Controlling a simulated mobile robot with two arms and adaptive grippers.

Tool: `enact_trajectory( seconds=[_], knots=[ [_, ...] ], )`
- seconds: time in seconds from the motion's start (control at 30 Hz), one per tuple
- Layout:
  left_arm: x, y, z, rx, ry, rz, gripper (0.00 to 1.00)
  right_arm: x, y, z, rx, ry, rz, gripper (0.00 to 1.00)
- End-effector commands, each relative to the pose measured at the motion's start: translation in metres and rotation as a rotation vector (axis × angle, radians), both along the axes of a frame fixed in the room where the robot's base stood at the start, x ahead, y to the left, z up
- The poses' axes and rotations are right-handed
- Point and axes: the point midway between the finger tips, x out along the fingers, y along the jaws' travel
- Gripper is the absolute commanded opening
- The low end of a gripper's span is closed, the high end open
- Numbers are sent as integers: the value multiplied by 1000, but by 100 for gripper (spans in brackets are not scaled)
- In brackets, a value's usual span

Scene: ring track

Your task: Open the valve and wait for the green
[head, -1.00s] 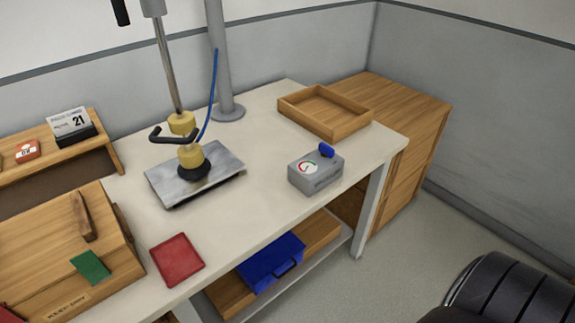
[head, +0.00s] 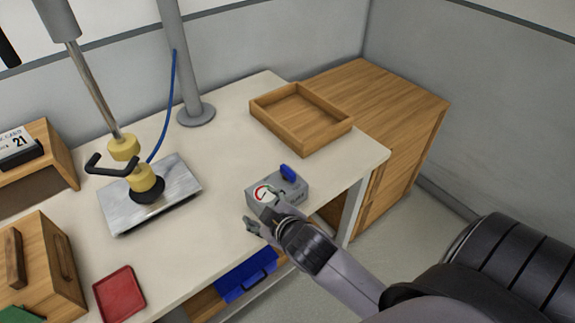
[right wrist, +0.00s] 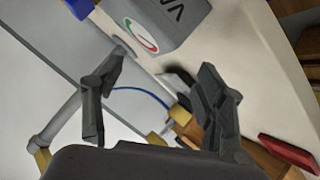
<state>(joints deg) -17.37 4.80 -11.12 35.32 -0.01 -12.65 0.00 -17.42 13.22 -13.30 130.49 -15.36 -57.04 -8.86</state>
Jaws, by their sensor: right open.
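The grey valve box (head: 298,192) stands near the front right edge of the worktable, with a round gauge (head: 264,194) on its face and a blue lever (head: 288,172) on top. The gauge has red and green arcs; its needle is too small to read. My right gripper (head: 262,212) is open and empty, just in front of the box, covering part of its lower front. In the right wrist view, the box (right wrist: 172,22) shows beyond the open fingers, with the gauge (right wrist: 140,36) and part of the blue lever (right wrist: 80,8). My left gripper is not in view.
A wooden tray (head: 256,112) lies behind the box. A metal plate (head: 180,185) with a yellow and black press stands left, with a grey post (head: 196,116) behind it. A red pad (head: 120,295) lies at front left. A blue case (head: 245,277) sits on the shelf below.

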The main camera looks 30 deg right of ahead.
Motion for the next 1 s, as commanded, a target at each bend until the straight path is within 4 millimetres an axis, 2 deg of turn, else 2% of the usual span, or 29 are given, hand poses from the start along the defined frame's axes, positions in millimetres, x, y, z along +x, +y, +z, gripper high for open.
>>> enact_trajectory(
  seconds=[0.03,0.17,0.27,0.3,0.37,0.4,0.5,0.6,0.7,0.77,0.83,0.87,0.97,1.0],
  knots=[
    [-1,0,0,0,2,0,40,19,3,18,-51,-85,40,65],
    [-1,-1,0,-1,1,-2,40,60,18,76,-202,-326,155,65],
    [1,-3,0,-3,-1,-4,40,86,39,131,-362,-552,268,65],
    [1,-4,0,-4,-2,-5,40,93,51,156,-440,-655,323,65],
    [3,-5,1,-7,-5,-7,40,100,74,194,-577,-823,416,65],
    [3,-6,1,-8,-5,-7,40,100,91,218,-681,-940,485,65],
    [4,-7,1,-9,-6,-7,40,89,138,260,-955,-1222,674,65],
    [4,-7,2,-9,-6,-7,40,70,179,272,-1242,-1469,881,65],
    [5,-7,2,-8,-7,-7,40,52,203,258,-1535,-1671,1121,65],
    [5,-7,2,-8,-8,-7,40,46,206,239,-1706,-1761,1287,65],
    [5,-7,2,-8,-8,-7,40,44,196,213,-1895,-1834,1507,65],
    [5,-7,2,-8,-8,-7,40,46,187,202,1965,1842,-1605,65],
    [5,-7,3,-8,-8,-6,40,56,139,168,1753,1470,-1609,65],
    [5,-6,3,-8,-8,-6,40,61,113,159,1668,1332,-1620,65]
  ],
)
